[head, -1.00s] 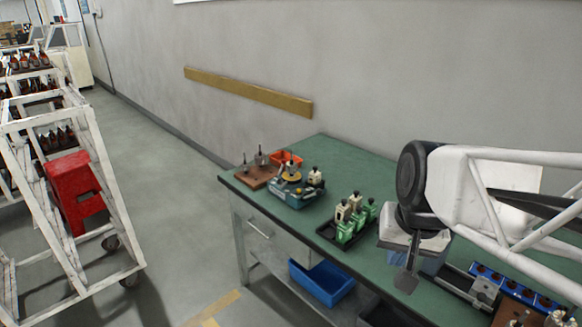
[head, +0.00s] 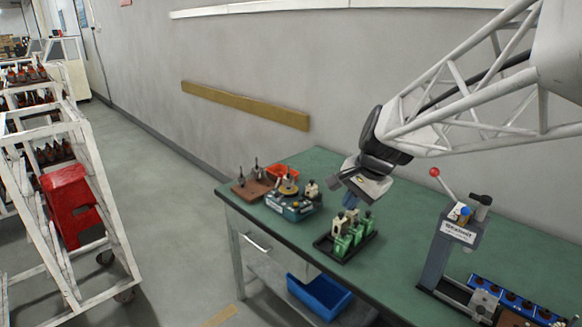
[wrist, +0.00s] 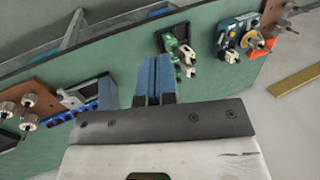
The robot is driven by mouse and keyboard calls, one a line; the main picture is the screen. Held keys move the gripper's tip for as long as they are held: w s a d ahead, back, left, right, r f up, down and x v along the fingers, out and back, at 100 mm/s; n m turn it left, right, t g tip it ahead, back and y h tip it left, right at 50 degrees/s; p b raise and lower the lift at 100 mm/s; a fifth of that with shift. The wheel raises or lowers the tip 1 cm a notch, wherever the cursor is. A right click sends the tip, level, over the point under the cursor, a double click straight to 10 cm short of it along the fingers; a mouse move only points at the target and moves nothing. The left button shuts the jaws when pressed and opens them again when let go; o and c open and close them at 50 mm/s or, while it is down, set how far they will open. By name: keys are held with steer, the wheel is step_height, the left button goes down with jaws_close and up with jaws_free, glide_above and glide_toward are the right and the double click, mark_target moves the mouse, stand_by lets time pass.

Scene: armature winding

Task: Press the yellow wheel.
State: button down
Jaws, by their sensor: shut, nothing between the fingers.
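The yellow wheel (head: 288,188) is a small yellow-orange disc on top of a teal device (head: 291,210) at the left end of the green table. In the wrist view the wheel (wrist: 253,41) shows at the upper right, on the blue body of the device (wrist: 232,28). My gripper (head: 349,200) is to the right of the wheel, above the table and apart from it. Its blue fingers (wrist: 152,76) are shut together and empty in the wrist view.
A black tray with green and cream parts (head: 343,238) stands below my gripper. A brown board with metal pegs (head: 252,185) and an orange bin (head: 283,172) sit beside the device. A grey press with a red-knobbed lever (head: 450,245) stands at the right.

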steer(key=w+a+f+m+y, duration=0.1)
steer(key=w+f+m, duration=0.3)
steer(key=w, duration=0.8)
steer(key=w+a+f+m+y, duration=0.1)
steer(key=w+a+f+m, duration=0.2)
steer(key=w, duration=0.9)
steer(key=w+a+f+m+t+y, duration=0.1)
steer(key=w+a+f+m, duration=0.2)
steer(key=w+f+m, duration=0.4)
steer(key=w+f, duration=0.2)
steer(key=w, duration=0.4)
steer(key=shift+y, duration=0.4)
steer(key=shift+w+a+f, duration=0.1)
steer(key=shift+f, duration=0.05)
glide_toward(278, 199)
steer(key=f, duration=0.1)
steer(key=d+f, duration=0.1)
steer(key=f, duration=0.1)
steer(key=shift+s, duration=0.25)
steer(key=a, duration=0.1)
steer(key=w+a+f, duration=0.1)
steer(key=shift+w+a, duration=0.1)
steer(key=shift+a, duration=0.2)
steer(key=shift+w+a+f, duration=0.1)
steer(key=shift+w+a, duration=0.25)
steer(key=shift+a, duration=0.35)
